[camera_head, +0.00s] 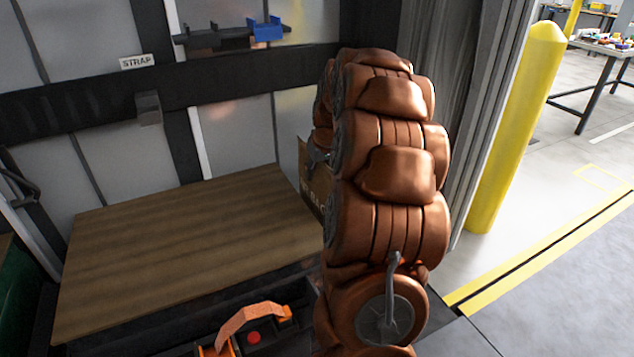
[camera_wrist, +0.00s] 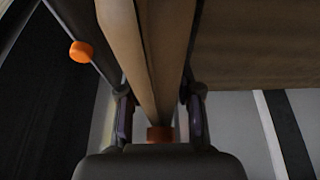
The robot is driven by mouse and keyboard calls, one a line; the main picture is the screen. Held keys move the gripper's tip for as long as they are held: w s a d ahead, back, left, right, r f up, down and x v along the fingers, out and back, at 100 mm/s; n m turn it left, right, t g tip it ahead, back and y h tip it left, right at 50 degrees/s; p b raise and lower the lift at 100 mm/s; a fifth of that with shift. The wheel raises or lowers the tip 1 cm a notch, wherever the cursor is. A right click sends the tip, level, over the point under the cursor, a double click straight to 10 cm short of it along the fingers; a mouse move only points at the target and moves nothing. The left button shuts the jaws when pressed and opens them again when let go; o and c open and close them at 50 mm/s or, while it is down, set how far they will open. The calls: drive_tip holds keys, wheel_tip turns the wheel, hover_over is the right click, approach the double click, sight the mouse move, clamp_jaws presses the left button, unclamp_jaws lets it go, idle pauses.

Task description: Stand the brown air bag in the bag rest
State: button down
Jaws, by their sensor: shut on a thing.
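The brown air bag (camera_head: 315,187) shows in the head view as a brown panel with dark lettering, largely hidden behind my copper-coloured arm. My gripper (camera_head: 318,155) is at its upper edge, partly covered by the arm. In the wrist view my gripper (camera_wrist: 159,115) is shut on the brown air bag (camera_wrist: 150,45), which runs away from the camera between the two fingers. A small orange part (camera_wrist: 160,133) shows between the fingers at the bag's near end. I cannot make out the bag rest for certain in either view.
A wide brown wooden top (camera_head: 185,250) lies left of the bag and is bare. An orange-handled tool (camera_head: 253,325) is in front of it. A rack with a blue part (camera_head: 265,31) is on the back wall. A yellow post (camera_head: 515,130) stands right. An orange knob (camera_wrist: 80,52) is left of the bag.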

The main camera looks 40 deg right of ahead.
sight(326, 166)
drive_tip(key=shift+f+b, duration=0.95)
drive_tip(key=shift+f, duration=3.1)
drive_tip(key=c, duration=0.7)
unclamp_jaws()
drive_tip(key=shift+r, duration=0.1)
drive_tip(key=v, duration=1.1)
drive_tip(key=shift+s+a+r, duration=0.15)
drive_tip(key=shift+s+r, duration=0.05)
drive_tip(key=shift+r, duration=0.15)
